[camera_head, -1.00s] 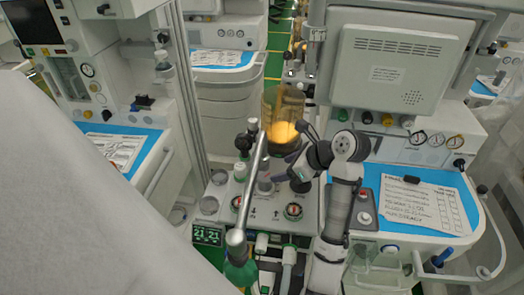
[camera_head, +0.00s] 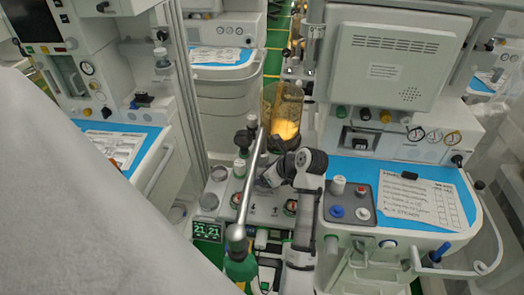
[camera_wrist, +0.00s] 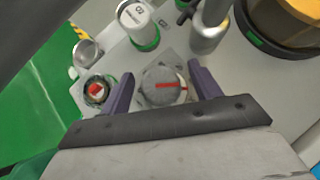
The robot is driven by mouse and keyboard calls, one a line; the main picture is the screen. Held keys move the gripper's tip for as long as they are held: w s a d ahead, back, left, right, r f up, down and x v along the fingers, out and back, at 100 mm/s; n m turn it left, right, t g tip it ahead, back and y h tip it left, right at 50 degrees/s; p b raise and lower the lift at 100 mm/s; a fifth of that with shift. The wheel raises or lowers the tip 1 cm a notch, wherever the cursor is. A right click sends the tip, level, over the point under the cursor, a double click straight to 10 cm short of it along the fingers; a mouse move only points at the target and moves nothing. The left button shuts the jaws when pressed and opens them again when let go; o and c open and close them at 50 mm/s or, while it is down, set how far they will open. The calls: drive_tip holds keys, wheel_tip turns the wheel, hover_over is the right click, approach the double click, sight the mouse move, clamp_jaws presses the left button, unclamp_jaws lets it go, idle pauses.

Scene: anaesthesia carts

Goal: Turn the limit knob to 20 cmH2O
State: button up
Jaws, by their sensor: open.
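In the wrist view, a round grey knob (camera_wrist: 163,88) with a red line across its top sits on the light panel. The red line runs almost level across the picture. My gripper (camera_wrist: 160,72) is open, with one dark purple finger on each side of this knob. I cannot tell whether either finger touches it. In the head view, my gripper (camera_head: 266,182) is over the panel just right of the slanted metal tube, and the knob is hidden there. No scale numbers are readable around the knob.
A round red-marked gauge (camera_wrist: 97,90) lies left of the knob. A white-capped cylinder (camera_wrist: 138,25) with a green base stands behind it. An amber-filled canister (camera_head: 284,115) and a slanted metal tube (camera_head: 251,180) stand close to my gripper. A blue-topped worktop (camera_head: 395,170) is at right.

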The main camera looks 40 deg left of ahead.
drive_tip(key=shift+a+f, duration=0.45)
drive_tip(key=shift+f, duration=0.05)
drive_tip(key=c, duration=1)
drive_tip(key=shift+n+g, duration=0.3)
drive_tip(key=shift+n, duration=0.1)
drive_tip(key=n+g, duration=0.1)
drive_tip(key=n, duration=0.1)
drive_tip(key=n+g, duration=0.1)
drive_tip(key=shift+s+r+n+g+h, duration=0.1)
drive_tip(key=shift+s+n+g+h, duration=0.1)
drive_tip(key=shift+n+g+h, duration=0.2)
drive_tip(key=n+g, duration=0.1)
drive_tip(key=n+g+h, duration=0.1)
drive_tip(key=n, duration=0.1)
drive_tip(key=n+h, duration=0.1)
drive_tip(key=shift+s+d+n+g, duration=0.15)
drive_tip(key=shift+d+n+g, duration=0.15)
drive_tip(key=shift+g, duration=0.1)
drive_tip(key=shift+a, duration=0.1)
